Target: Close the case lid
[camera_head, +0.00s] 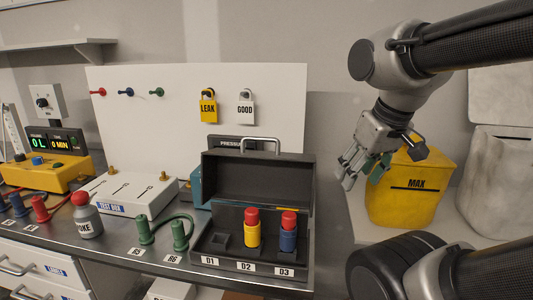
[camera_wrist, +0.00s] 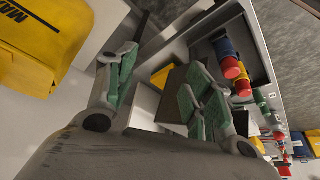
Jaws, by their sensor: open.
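The dark case (camera_head: 205,240) stands at the right end of the steel bench. Its lid (camera_head: 255,180) is raised open, roughly upright at the back, with a metal handle (camera_head: 260,142) on its top edge. In the case, a yellow cylinder with a red cap (camera_head: 252,234) stands in slot 02 and a blue one with a red cap (camera_head: 288,238) in slot 03. Slot 01 (camera_head: 220,240) looks empty. My gripper (camera_head: 358,172) is open and empty, right of the lid and apart from it. In the wrist view the fingers (camera_wrist: 160,90) are spread and the case (camera_wrist: 262,65) lies beyond them.
A white TEST BOX (camera_head: 122,192), green hose fittings (camera_head: 180,236) and a SMOKE bottle (camera_head: 87,220) stand left of the case.

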